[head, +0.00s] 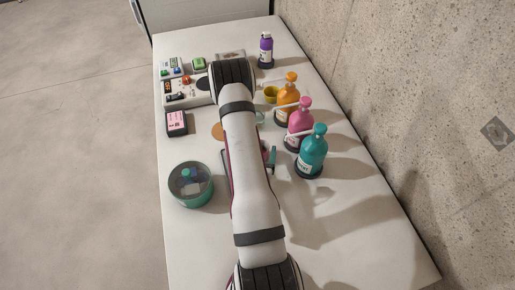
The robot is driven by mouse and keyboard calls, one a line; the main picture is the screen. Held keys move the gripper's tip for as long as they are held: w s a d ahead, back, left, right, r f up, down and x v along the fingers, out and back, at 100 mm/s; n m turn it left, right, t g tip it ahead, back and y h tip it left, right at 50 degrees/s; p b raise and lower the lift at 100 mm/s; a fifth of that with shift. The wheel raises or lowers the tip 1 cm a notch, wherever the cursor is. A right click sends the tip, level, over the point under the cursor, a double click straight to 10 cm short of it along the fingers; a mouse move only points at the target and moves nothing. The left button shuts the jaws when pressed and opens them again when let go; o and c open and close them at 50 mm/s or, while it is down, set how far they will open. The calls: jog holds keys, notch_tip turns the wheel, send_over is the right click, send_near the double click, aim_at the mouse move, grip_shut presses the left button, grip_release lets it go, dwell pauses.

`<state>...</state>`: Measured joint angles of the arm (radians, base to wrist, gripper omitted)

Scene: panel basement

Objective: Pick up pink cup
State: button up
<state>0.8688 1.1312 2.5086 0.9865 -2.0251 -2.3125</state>
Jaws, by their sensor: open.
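No pink cup can be made out in the head view.
Orange (287,96), pink (301,120) and teal (312,153) pump bottles stand to the right. A yellow cup (271,95) and purple bottle (266,50) are farther back. A round teal container (191,185) stands left. The table's (345,240) front right is clear, beside a concrete wall.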

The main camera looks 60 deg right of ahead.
jog(key=x, duration=0.4)
jog(key=shift+a, duration=0.1)
jog(key=shift+c, duration=0.3)
jog(key=shift+r, duration=0.1)
jog(key=c, duration=1.1)
